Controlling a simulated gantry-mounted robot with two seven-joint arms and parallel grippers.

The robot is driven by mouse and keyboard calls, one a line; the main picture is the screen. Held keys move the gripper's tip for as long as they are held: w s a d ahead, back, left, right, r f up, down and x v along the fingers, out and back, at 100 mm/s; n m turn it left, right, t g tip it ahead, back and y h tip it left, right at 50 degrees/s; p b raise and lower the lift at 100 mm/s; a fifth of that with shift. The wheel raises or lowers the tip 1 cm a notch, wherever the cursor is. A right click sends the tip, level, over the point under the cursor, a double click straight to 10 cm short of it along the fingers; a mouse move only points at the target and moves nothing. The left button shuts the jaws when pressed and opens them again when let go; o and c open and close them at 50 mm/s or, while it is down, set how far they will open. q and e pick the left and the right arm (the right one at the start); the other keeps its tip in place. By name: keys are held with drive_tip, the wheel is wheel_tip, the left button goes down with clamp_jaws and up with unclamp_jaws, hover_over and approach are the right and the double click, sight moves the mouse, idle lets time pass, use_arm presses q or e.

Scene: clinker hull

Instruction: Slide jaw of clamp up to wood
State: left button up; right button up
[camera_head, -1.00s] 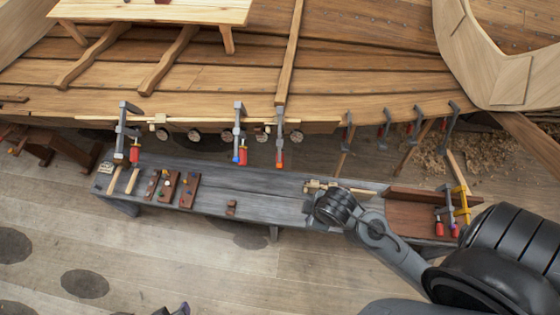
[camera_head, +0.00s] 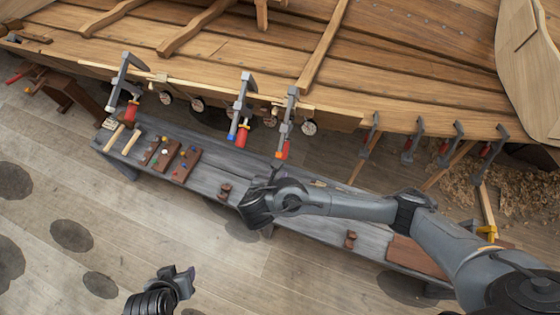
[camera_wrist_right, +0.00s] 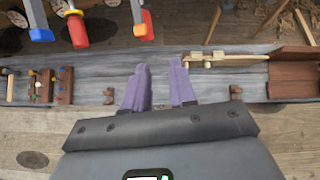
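Several bar clamps hang on the hull's plank edge. The left one (camera_head: 121,85) has a red handle, the middle one (camera_head: 244,100) a blue end and red handle, and the third (camera_head: 288,115) an orange-red end. I cannot tell which clamp is meant. My right gripper (camera_head: 274,174) is just below the third clamp, above the bench. In its wrist view the purple fingers (camera_wrist_right: 159,84) are apart, with nothing between them. My left gripper (camera_head: 184,276) is low, over the floor; its fingers are unclear.
The long grey bench (camera_head: 215,175) stands below the hull (camera_head: 400,75). Brown wooden blocks (camera_head: 185,166) and small tools lie at its left. Wooden pieces (camera_wrist_right: 222,58) lie on it right of the right fingers. More clamps (camera_head: 414,140) hang at right. Shavings cover the floor there.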

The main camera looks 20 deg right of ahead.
sight(284, 131)
drive_tip(key=w+r+t+b, duration=0.1)
drive_tip(key=w+r, duration=0.2)
drive_tip(key=w, duration=0.2)
drive_tip(key=shift+d+r+b+x, duration=0.1)
drive_tip(key=shift+d+b+x, duration=0.05)
drive_tip(key=shift+b+x, duration=1.75)
drive_tip(key=shift+d+r+b+x, duration=0.15)
drive_tip(key=shift+b+x, duration=1.1)
drive_tip(key=shift+x, duration=1.35)
drive_tip(key=shift+d+r+b+x, duration=0.1)
drive_tip(key=shift+b+x, duration=1.45)
drive_tip(key=shift+x, duration=0.7)
drive_tip(key=shift+w, duration=0.1)
drive_tip(key=shift+c, duration=0.4)
drive_tip(key=shift+w+d+r, duration=0.25)
drive_tip(key=shift+w+d, duration=0.1)
drive_tip(key=shift+w, duration=0.2)
drive_tip(key=shift+w+d+r, duration=0.1)
drive_tip(key=shift+r, duration=0.1)
drive_tip(key=shift+w+d+r+p, duration=0.25)
drive_tip(key=shift+w+r+p, duration=0.1)
drive_tip(key=shift+p, duration=0.2)
drive_tip(key=shift+w+d+r, duration=0.2)
drive_tip(key=shift+w, duration=0.05)
